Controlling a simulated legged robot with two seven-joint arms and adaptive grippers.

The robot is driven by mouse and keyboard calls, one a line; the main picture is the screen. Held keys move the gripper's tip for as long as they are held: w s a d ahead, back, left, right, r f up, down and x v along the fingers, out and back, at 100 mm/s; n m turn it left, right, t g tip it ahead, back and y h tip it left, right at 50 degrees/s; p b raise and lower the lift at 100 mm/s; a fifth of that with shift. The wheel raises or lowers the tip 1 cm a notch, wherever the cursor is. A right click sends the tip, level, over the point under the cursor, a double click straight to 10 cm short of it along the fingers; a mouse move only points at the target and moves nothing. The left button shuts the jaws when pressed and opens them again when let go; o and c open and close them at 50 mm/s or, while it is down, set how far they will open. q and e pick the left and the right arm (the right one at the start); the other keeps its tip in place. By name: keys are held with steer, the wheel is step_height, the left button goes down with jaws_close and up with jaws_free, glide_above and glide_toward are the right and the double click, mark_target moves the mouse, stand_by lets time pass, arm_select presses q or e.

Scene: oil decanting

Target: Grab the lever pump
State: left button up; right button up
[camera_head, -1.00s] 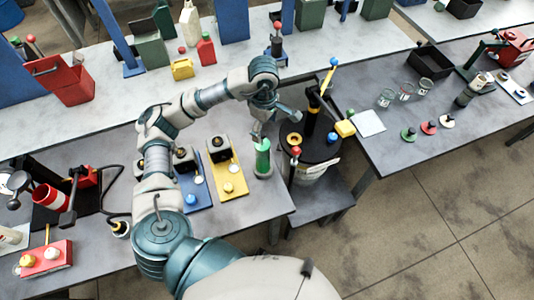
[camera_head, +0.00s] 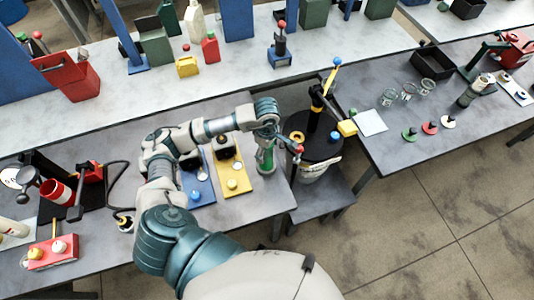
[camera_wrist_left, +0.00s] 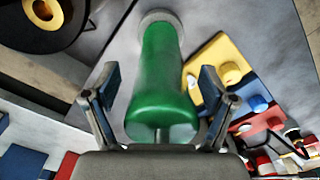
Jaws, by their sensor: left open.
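A black upright pump (camera_head: 315,112) with a yellow lever and a blue knob stands on a dark round drum, right of my left arm; it looks like the lever pump. A green cylinder (camera_head: 265,161) stands at the right end of the near bench; the left wrist view shows it large (camera_wrist_left: 164,75). My left gripper (camera_head: 268,143) is at the cylinder's top. In the left wrist view its two fingers (camera_wrist_left: 160,78) are open, one on each side of the cylinder, with visible gaps. My wrist partly hides the cylinder's top in the head view. My right gripper is not in view.
A yellow pad (camera_head: 232,184) and a blue pad (camera_head: 198,191) with small parts lie left of the cylinder. The drum (camera_head: 325,150) stands close on its right, with a red-knobbed rod (camera_head: 299,149). The bench front is bare.

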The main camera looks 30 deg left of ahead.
arm_select(q)
steer(key=shift+a, duration=0.3)
steer(key=c, duration=1)
jaws_close()
steer(key=shift+d, duration=0.1)
